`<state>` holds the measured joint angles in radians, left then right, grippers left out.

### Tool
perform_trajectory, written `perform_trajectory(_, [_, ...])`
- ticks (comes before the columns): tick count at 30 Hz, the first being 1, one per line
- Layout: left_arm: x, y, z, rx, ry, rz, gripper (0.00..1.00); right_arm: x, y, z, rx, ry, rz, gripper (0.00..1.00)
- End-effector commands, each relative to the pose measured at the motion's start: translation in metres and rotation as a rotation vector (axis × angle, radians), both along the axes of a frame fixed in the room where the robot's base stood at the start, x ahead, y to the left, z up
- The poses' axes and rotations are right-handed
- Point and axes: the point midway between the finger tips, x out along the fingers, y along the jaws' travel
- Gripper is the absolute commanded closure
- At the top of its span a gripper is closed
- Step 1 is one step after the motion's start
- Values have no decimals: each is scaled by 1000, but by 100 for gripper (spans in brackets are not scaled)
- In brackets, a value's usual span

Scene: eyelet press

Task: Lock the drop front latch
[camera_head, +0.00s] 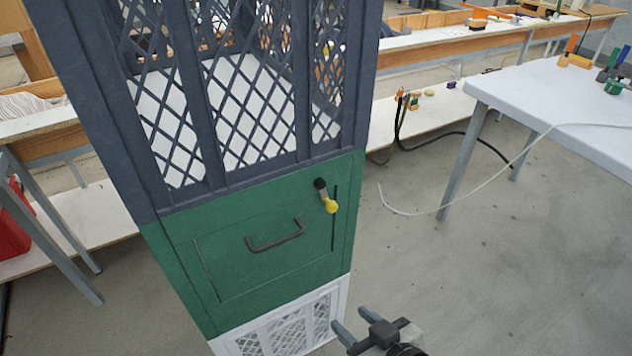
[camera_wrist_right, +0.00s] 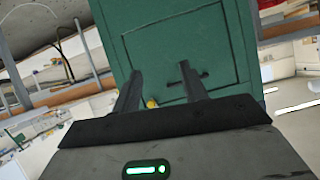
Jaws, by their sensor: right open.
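The drop front (camera_head: 230,262) is a green panel in the tall cabinet, upright and apparently closed, with a dark bar handle (camera_head: 275,243). The latch (camera_head: 326,196) is at its upper right: a short lever with a black upper end and a yellow tip, pointing down and slightly right. My right gripper (camera_head: 349,318) is open and empty, below and right of the latch, apart from the cabinet in the head view. In the right wrist view its fingers (camera_wrist_right: 161,72) point at the green front (camera_wrist_right: 180,40); the yellow tip (camera_wrist_right: 151,103) shows between them, partly hidden. My left gripper is out of view.
Dark lattice panels (camera_head: 240,100) form the cabinet above the green front; a white lattice section (camera_head: 285,325) is below. A white table (camera_head: 560,95) with a loose pale cable (camera_head: 470,205) stands at right.

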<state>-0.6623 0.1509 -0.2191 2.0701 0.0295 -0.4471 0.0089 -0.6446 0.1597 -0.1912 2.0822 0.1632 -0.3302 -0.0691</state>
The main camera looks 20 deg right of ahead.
Motion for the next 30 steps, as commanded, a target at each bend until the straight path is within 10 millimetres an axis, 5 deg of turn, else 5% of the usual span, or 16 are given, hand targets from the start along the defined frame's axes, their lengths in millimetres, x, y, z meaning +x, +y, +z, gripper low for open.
perform_trajectory(3, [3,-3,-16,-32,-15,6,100,31,-15,26,111,-214,-52,57])
perform_trajectory(10, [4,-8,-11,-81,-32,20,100,55,-44,71,217,-434,-153,57])
perform_trajectory(17, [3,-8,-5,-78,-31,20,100,85,-40,76,224,-443,-160,57])
perform_trajectory(30, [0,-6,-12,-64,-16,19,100,177,-24,74,224,-439,-158,57])
